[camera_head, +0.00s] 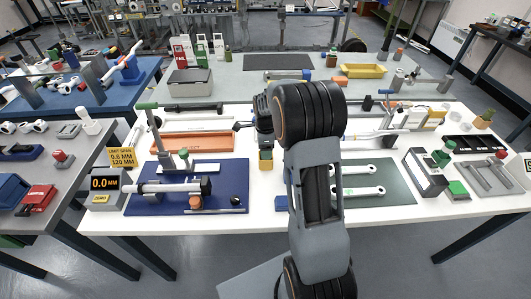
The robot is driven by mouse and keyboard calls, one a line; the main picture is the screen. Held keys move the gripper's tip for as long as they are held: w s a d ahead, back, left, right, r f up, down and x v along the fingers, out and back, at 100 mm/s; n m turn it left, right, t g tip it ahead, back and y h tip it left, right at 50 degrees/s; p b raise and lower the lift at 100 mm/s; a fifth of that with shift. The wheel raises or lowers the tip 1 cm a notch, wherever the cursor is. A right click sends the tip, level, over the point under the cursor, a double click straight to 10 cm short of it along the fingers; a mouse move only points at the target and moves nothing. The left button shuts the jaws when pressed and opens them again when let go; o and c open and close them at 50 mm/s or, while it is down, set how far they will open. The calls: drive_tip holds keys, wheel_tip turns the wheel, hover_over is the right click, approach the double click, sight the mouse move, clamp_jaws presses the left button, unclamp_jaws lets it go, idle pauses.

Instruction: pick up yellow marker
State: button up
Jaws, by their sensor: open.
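My arm rises through the middle of the view and hides part of the white table. My gripper (264,138) shows only in part, as dark grey pieces left of the big black joint; its fingertips are hard to make out. It is open. A small yellow-and-green block or cup (266,160) stands just below it on the table; I cannot tell whether they touch. I cannot clearly make out a yellow marker. One may be hidden behind my arm.
A blue mat (222,199) with a white tube fixture lies left on the white table (272,216). A grey-green mat (391,195) with two white wrenches lies right. An orange tray (200,141) is behind. A yellow tray (362,71) sits on the far bench.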

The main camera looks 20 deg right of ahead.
drive_tip(key=shift+c, duration=0.3)
drive_tip(key=c, duration=1)
drive_tip(key=shift+o, duration=0.2)
